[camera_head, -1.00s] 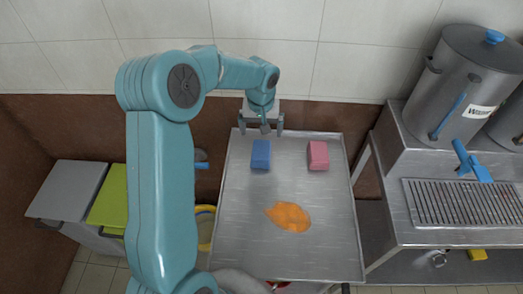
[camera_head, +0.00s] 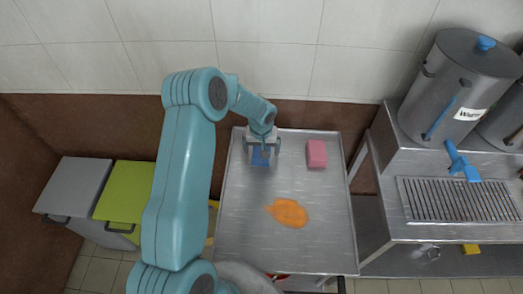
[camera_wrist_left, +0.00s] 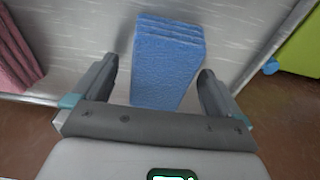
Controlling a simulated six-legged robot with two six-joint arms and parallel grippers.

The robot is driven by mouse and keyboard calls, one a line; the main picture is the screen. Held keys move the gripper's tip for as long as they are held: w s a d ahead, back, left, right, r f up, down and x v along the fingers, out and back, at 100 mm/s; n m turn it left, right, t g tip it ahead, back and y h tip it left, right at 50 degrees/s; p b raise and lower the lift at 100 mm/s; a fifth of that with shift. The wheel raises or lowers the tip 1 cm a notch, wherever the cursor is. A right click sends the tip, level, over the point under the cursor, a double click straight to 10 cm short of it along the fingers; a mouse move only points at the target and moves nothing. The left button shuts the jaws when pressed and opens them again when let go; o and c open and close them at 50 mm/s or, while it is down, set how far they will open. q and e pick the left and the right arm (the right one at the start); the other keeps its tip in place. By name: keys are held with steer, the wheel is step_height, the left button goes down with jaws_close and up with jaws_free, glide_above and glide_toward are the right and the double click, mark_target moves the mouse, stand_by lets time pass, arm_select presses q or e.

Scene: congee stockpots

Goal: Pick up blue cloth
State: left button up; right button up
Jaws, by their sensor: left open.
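The blue cloth (camera_head: 261,156) is a folded, layered block on the metal table (camera_head: 240,215), near its back left. It also shows in the left wrist view (camera_wrist_left: 167,62). My left gripper (camera_head: 261,160) is over the cloth, with its fingers open. In the left wrist view the gripper (camera_wrist_left: 160,85) has one finger on each side of the cloth, with a gap visible on both sides. How far the fingertips are above the table is hard to tell. My right gripper is not in view.
A pink folded cloth (camera_head: 317,154) lies to the right on the same table. An orange spill (camera_head: 288,212) is nearer the front. A steel stand (camera_head: 440,200) with large pots (camera_head: 452,95) is at right. Bins with grey (camera_head: 72,186) and green (camera_head: 124,188) lids stand at left.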

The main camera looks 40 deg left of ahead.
mark_target(261, 148)
arm_select(q)
steer(key=c, duration=1)
steer(key=shift+c, duration=0.2)
steer(key=shift+r, duration=0.55)
step_height(261, 148, up, 19)
steer(key=b, duration=0.3)
steer(key=shift+b, duration=0.35)
steer(key=o, duration=0.3)
steer(key=shift+c, duration=1)
